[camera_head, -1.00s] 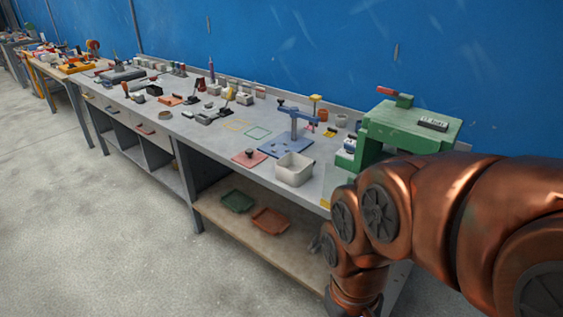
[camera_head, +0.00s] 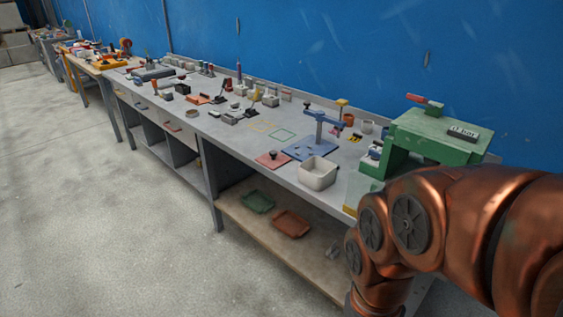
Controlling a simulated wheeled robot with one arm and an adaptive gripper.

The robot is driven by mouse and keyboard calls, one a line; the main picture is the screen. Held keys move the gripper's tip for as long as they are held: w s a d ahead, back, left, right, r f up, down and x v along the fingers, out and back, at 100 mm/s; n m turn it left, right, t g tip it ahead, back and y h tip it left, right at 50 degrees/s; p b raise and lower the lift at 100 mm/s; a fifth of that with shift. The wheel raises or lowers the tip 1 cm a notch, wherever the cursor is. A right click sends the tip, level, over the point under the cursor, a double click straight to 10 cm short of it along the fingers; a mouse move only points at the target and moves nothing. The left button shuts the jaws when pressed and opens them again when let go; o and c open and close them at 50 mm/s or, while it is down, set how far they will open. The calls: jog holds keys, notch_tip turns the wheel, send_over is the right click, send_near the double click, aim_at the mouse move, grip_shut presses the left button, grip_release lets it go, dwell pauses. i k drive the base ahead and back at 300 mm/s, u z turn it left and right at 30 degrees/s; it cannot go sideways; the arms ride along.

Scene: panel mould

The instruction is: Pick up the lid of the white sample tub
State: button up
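My copper-coloured arm fills the lower right.
A blue plate with a post (camera_head: 306,150) stands just behind the tub. A green block-like fixture (camera_head: 435,135) is at the right. Green (camera_head: 257,201) and reddish (camera_head: 291,223) trays sit on the lower shelf. Floor at left is clear.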

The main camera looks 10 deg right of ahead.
aim_at(273, 160)
jog(key=z, duration=0.2)
jog(key=i, duration=0.8)
jog(key=u, duration=0.8)
jog(key=i, duration=0.5)
jog(key=u, duration=0.6)
